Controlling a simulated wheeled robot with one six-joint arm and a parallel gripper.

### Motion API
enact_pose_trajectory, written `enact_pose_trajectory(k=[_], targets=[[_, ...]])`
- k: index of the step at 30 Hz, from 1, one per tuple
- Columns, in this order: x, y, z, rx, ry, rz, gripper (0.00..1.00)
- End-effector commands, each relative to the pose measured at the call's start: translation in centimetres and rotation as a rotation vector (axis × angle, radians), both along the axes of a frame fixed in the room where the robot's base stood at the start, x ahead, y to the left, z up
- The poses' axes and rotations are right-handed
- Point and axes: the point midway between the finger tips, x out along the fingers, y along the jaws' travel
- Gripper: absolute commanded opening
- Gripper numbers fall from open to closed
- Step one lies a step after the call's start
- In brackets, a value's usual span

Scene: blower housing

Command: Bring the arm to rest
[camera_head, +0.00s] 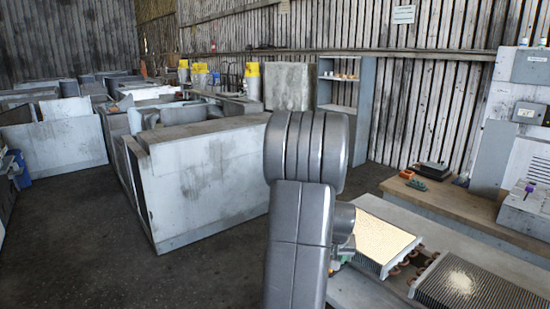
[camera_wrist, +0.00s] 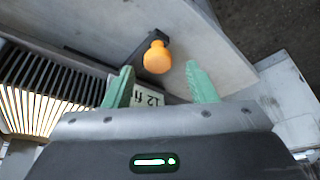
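In the wrist view my gripper (camera_wrist: 160,88) has two green fingers standing well apart. Nothing is held between them. An orange knob (camera_wrist: 157,57) on a dark mount shows beyond the fingertips, in line with the gap; I cannot tell how far away it is. In the head view my grey arm rises in the middle foreground, bent at its upper joint. The gripper itself is hidden there behind or below the arm.
Finned units (camera_head: 475,283) lie on the bench to the right of my arm. A wooden-topped bench (camera_head: 455,205) stands behind them. A large grey housing (camera_head: 205,180) stands to the left. Dark floor (camera_head: 70,220) is open at the left front.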

Motion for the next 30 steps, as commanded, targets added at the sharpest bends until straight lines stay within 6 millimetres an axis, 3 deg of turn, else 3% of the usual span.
enact_pose_trajectory(k=[9, 23, 30], targets=[[-1.1, 0.0, 2.8, -0.001, -0.003, 0.000, 0.51], [-1.3, 0.1, 3.2, -0.002, -0.002, 0.001, 0.51], [-1.6, 0.4, 4.6, -0.006, -0.013, 0.008, 0.51]])
